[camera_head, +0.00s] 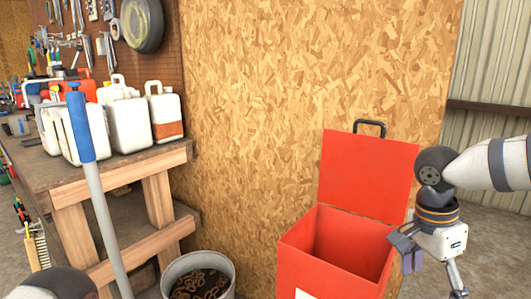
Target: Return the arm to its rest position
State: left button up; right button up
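My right arm comes in from the right edge, and its gripper (434,277) points down beside the right side of a red box (338,272). The gripper's fingers are spread apart with nothing seen between them. The box's lid (366,175) stands open, with a black handle on its top edge. The part of the box's inside that I can see looks empty. Only a rounded grey and dark part of my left arm shows at the bottom left; the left gripper is out of view.
A wooden workbench (75,180) stands at the left, with white jugs (128,125) and tools on it. A blue-handled pole (103,215) stands before it. A bucket of rusty chain (198,276) sits on the floor. A chipboard wall (270,100) rises behind the box.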

jog(key=s+a+f+n+t+h+p, duration=0.1)
jog(key=s+f+n+t+h, duration=0.2)
jog(key=f, duration=0.6)
jog(key=s+f+n+t+h+p, duration=0.1)
jog(key=s+f+n, duration=0.2)
jog(key=f+n, duration=0.45)
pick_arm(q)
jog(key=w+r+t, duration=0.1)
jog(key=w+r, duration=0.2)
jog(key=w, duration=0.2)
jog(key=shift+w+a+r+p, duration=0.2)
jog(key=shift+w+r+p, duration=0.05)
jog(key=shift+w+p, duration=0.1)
pick_arm(e)
jog(key=s+a+f+n+g+y, duration=0.1)
jog(key=s+a+f+g+y, duration=0.1)
jog(key=s, duration=0.8)
jog(key=s+a+f+n+g+y, duration=0.1)
jog(key=s+a+n+g+y, duration=0.1)
jog(key=s, duration=0.8)
jog(key=s+a+f+n+g+y, duration=0.1)
jog(key=s+a+f+n+g, duration=0.1)
jog(key=s, duration=0.9)
jog(key=shift+a+f+y, duration=0.3)
jog(key=shift+a+y, duration=0.1)
jog(key=shift+a, duration=0.15)
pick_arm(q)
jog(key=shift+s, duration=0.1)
pick_arm(e)
jog(key=shift+c, duration=0.5)
